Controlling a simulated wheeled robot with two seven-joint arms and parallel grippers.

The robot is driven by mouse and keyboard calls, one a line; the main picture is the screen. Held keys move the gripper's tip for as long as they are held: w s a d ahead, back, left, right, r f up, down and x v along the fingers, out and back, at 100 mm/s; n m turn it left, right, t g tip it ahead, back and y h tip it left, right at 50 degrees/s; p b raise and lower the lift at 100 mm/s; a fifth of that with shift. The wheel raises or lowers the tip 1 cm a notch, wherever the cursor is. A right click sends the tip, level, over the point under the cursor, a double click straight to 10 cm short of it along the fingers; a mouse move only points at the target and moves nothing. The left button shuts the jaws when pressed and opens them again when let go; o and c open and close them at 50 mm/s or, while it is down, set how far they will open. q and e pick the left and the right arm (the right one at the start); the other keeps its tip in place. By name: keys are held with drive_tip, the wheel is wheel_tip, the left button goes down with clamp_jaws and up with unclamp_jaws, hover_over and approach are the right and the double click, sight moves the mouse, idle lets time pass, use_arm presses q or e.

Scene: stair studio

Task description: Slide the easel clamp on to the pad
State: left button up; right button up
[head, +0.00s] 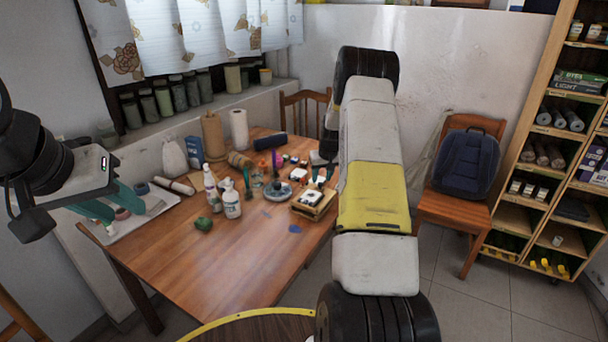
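My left gripper (110,212) is at the left, over the left end of the wooden table. Its two teal fingers look apart, with nothing visible held between them. A flat white sheet or board (152,204) lies below and beside the fingers; I cannot tell whether it is the pad. A small mauve ring (122,213) shows by the fingertips. I cannot make out an easel clamp.
The wooden table (215,255) holds white bottles (231,204), a green lump (203,224), paint pots and a small wooden box (314,205). Jars line the sill behind. The table's front is clear.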

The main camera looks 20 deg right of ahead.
drive_tip(key=shift+v, duration=2)
wheel_tip(320, 180, up, 11)
hover_over(322, 193)
drive_tip(key=s+a, duration=0.4)
drive_tip(key=a, duration=0.1)
drive_tip(key=s+a+r+t+y, duration=0.1)
drive_tip(key=s+a+r, duration=0.6)
drive_tip(key=s+r, duration=0.3)
drive_tip(key=s+a+r, duration=0.1)
drive_tip(key=s+a, duration=0.2)
drive_tip(key=s, duration=0.5)
drive_tip(key=s+a+r+y, duration=0.1)
drive_tip(key=s+a+r, duration=0.1)
drive_tip(key=s, duration=0.7)
drive_tip(key=s+a+r+n, duration=0.1)
drive_tip(key=s+a, duration=0.3)
drive_tip(key=s, duration=0.5)
drive_tip(key=shift+s+a+r+t, duration=0.25)
drive_tip(key=shift+t, duration=0.15)
